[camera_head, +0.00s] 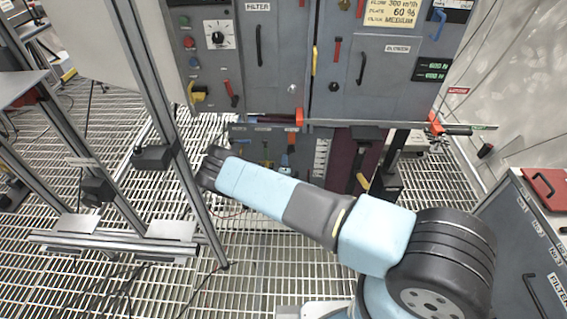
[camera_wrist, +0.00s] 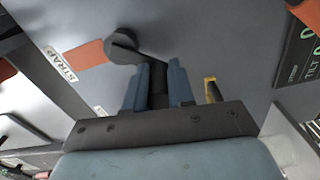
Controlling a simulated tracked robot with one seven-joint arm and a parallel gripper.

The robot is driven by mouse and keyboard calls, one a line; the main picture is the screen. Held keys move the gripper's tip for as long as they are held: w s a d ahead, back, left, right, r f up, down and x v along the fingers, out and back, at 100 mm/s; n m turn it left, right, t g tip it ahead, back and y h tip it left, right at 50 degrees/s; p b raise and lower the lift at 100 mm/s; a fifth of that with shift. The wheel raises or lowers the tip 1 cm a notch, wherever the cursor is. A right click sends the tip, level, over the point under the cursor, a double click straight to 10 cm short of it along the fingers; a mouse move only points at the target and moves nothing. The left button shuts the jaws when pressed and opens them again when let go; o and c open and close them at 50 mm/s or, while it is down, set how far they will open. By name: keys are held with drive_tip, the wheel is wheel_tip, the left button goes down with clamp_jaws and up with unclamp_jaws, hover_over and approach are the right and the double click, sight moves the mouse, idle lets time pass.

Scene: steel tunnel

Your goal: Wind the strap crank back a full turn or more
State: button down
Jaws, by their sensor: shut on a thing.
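The dark strap crank (camera_wrist: 122,44) is in the wrist view, on a grey panel beside an orange-red strip (camera_wrist: 88,53) and a label reading STRAP (camera_wrist: 60,64). It has a round hub, and a short arm leads from it to a dark handle. My gripper (camera_wrist: 159,78) is shut on that handle, with one blue-grey finger on each side. The hub lies up and to the left of the fingertips. In the head view my arm reaches to the left below the cabinet; I cannot make out the crank or the fingers there.
A grey cabinet (camera_head: 385,97) with handles, knobs and displays stands ahead in the head view. A steel frame post (camera_head: 150,100) rises close to my arm's left end. A grey box with a red item (camera_head: 545,187) is at the right. Grating floor (camera_head: 250,250) lies below.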

drive_tip(key=shift+s+a+f, duration=0.15)
drive_tip(key=shift+a+f, duration=0.05)
drive_tip(key=shift+a, duration=0.05)
drive_tip(key=c, duration=1.3)
unclamp_jaws()
drive_tip(key=shift+o, duration=0.3)
drive_tip(key=shift+d, duration=0.1)
drive_tip(key=s, duration=1.3)
drive_tip(key=shift+s+a, duration=0.2)
drive_tip(key=shift+s, duration=0.15)
